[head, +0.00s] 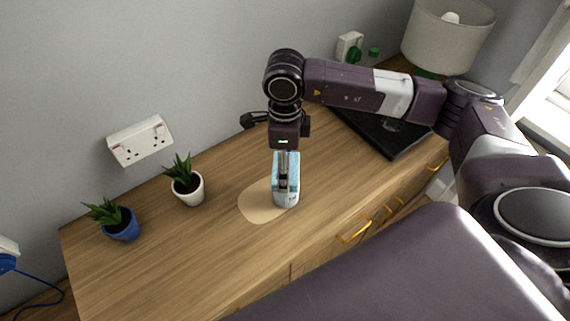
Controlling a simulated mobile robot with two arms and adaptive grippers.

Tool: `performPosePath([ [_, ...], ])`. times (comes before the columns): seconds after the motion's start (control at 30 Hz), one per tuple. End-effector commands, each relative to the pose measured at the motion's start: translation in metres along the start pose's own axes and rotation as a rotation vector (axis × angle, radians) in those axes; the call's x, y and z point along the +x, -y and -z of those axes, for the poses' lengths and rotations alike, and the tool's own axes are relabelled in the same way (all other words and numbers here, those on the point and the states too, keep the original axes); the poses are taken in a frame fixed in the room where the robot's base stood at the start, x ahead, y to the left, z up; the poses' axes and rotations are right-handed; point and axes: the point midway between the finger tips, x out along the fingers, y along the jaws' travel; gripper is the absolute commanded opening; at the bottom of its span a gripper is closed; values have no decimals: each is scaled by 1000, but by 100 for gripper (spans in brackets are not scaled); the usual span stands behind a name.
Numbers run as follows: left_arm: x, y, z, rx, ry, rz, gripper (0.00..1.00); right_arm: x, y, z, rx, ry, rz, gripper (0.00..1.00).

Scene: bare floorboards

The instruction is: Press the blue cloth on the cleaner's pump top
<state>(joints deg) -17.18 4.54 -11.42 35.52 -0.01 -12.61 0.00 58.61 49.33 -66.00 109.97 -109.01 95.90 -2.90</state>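My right gripper (286,184) comes in from the right and points straight down over the wooden cabinet top. Its fingers are close together on the light blue cloth (294,164), which shows on both sides of them. Directly below is the cleaner bottle (287,201), pale with a blue-grey label, upright on the cabinet. The fingers and the cloth hide the bottle's upper part and its pump top. I cannot tell whether the cloth touches the pump. My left gripper is not in view.
A beige round patch (257,203) lies on the wooden cabinet (190,250) beside the bottle. Potted plants in a white pot (188,191) and a blue pot (122,226) stand left. A black flat device (385,130) and a lamp (447,35) are at the right. Wall sockets (140,140) are behind.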

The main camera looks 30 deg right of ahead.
Motion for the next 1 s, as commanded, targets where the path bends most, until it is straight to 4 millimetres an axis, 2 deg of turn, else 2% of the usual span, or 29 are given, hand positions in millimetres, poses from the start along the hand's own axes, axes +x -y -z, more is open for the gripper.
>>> performPosePath([
  [0.37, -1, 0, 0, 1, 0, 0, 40, 1, -2, 1, -1, -4, -5, 56],
  [1.0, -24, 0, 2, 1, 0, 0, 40, -50, 0, 0, -1, 0, -1, 56],
])
